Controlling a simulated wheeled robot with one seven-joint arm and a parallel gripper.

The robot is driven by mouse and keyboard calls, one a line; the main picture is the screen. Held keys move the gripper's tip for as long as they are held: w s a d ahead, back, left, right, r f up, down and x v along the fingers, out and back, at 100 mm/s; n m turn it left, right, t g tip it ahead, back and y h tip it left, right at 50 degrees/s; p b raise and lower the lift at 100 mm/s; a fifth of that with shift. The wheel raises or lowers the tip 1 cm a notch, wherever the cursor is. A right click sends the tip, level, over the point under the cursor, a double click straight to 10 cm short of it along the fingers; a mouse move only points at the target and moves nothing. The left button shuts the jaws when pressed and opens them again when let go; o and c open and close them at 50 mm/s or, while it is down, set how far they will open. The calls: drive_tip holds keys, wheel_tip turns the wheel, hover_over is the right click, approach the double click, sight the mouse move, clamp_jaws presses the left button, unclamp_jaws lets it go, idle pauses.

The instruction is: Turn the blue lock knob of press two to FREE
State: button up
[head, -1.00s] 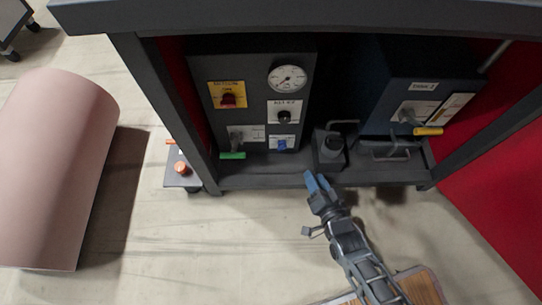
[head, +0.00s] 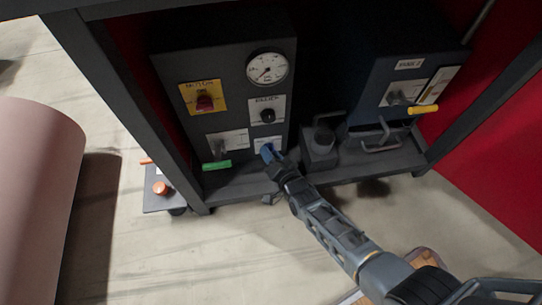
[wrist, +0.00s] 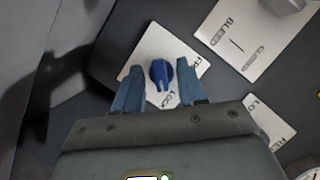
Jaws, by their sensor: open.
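The blue lock knob (wrist: 159,74) sits on a white plate (wrist: 146,52) on the dark panel, in the wrist view. Lettering like FREE is at the plate's upper right and LOCK below the knob. A pale mark on the knob appears to face the LOCK side. My gripper (wrist: 160,84) is open, its two blue fingers on either side of the knob. Whether they touch it I cannot tell. In the head view my gripper (head: 269,153) is at the lower panel and mostly hides the knob.
Above the knob are a black knob (head: 267,116) and a round gauge (head: 267,68). To the left are a red switch on a yellow plate (head: 190,97) and a green-handled lever (head: 216,165). A dark blue box (head: 372,75) with a yellow-handled lever (head: 423,109) stands right.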

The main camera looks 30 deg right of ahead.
drive_tip(key=shift+w, duration=0.1)
drive_tip(key=shift+c, duration=0.4)
drive_tip(key=c, duration=0.6)
drive_tip(key=shift+c, duration=0.2)
